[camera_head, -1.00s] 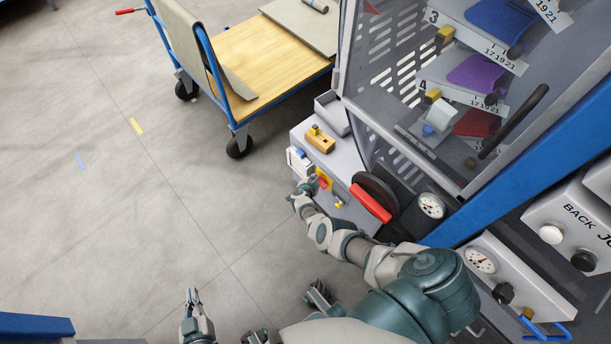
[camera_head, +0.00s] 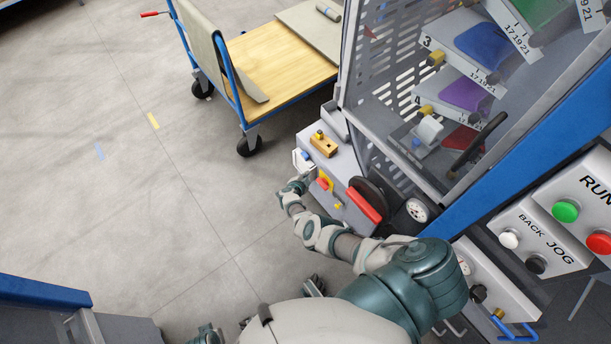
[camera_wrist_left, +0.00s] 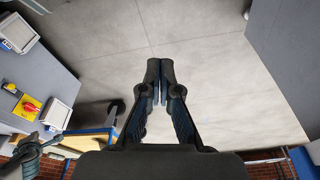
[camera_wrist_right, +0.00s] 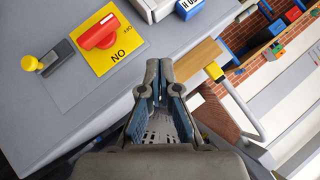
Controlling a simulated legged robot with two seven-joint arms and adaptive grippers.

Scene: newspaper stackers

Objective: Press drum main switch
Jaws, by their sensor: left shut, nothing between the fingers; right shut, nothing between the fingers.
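In the head view the red knob (camera_head: 322,184) is small, just right of my right gripper (camera_head: 298,184). In the right wrist view my right gripper (camera_wrist_right: 158,75) is shut and empty, below and right of the plate, apart from it in the picture. My left gripper (camera_wrist_left: 160,70) is shut and empty over bare floor. The left wrist view also shows the red knob (camera_wrist_left: 29,107) at the left edge.
A yellow-tipped lever (camera_wrist_right: 32,63) sits beside the plate. A blue trolley (camera_head: 275,70) stands behind. A RUN/JOG button panel (camera_head: 560,250) is at right. Floor at left is clear.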

